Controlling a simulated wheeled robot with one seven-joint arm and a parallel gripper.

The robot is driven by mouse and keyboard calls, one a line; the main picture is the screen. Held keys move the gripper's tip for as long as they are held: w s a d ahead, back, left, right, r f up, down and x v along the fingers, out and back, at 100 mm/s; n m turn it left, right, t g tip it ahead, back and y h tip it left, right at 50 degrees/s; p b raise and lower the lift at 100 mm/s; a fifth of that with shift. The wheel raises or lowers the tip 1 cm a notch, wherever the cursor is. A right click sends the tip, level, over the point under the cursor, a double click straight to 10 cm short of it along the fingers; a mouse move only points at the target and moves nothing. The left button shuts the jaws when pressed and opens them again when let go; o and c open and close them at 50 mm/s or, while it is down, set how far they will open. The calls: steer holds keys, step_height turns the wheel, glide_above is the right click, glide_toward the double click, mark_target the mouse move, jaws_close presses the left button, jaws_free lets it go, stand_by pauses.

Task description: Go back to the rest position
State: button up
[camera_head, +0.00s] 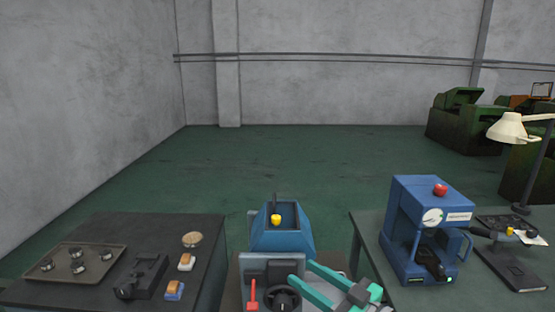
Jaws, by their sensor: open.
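My gripper (302,272) shows at the bottom centre of the head view, with two teal fingers pointing up and to the left. The fingers are apart, and nothing shows between them. They appear in front of a blue and grey machine (282,241) with a yellow knob on top, a red lever and a dark handwheel. Whether the fingers touch the machine cannot be told. The rest of my arm runs off the bottom edge.
A dark table (208,232) at left holds a tray (92,250) of small metal parts, a black device (143,276) and small blocks. A right table (372,228) holds a blue press (415,210), a lamp (510,128) and a black book (512,268). Open green floor lies beyond.

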step_height(320, 180, down, 8)
steer(key=w+m+t+h, duration=0.1)
steer(key=m+h, duration=0.1)
steer(key=m, duration=0.2)
steer(key=s+a+f+m+h, duration=0.1)
steer(key=s+f+m+h, duration=0.2)
steer(key=f, duration=0.5)
steer(key=s+a+f+m+t+h, duration=0.1)
steer(key=s+f+m+h, duration=0.15)
steer(key=s+f, duration=0.35)
steer(key=s+a+f+m+h, duration=0.1)
steer(key=s+f+m+h, duration=0.15)
steer(key=f, duration=0.65)
steer(key=s+a+r+n+h, duration=0.1)
steer(key=s+a, duration=0.1)
steer(key=s, duration=1.2)
steer(key=s+a+r+n+h, duration=0.1)
steer(key=s+a+n, duration=0.1)
steer(key=s, duration=1.2)
steer(key=shift+s+a+r+t+h, duration=0.15)
steer(key=shift+s+r+t+h, duration=0.15)
steer(key=shift+s+r+h, duration=0.1)
steer(key=shift+c, duration=0.3)
